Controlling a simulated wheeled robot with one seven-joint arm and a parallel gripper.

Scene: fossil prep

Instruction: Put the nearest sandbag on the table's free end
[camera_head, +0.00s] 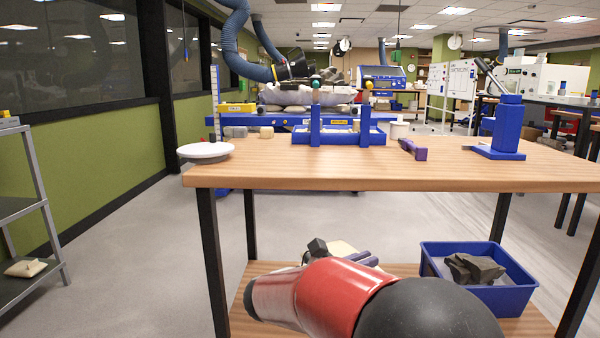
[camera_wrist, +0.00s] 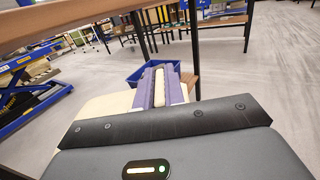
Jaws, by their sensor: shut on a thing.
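My gripper (camera_wrist: 160,88) is shut on a cream sandbag (camera_wrist: 112,106), with its grey-purple fingers on either side of the cloth. In the head view the sandbag (camera_head: 343,247) shows partly behind my red and black arm, below the tabletop and above the lower wooden shelf. My gripper's fingers (camera_head: 362,258) are mostly hidden there. The wooden table (camera_head: 400,178) stands in front, its top higher in the picture than the sandbag. Its near middle is bare. Another cream sandbag (camera_head: 25,268) lies on a grey rack at the left.
On the tabletop are a white dish (camera_head: 206,151) at the left corner, a blue rack (camera_head: 338,138), a purple-handled tool (camera_head: 413,149) and a blue press (camera_head: 503,128) at the right. A blue bin (camera_head: 505,298) with dark rock sits on the lower shelf.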

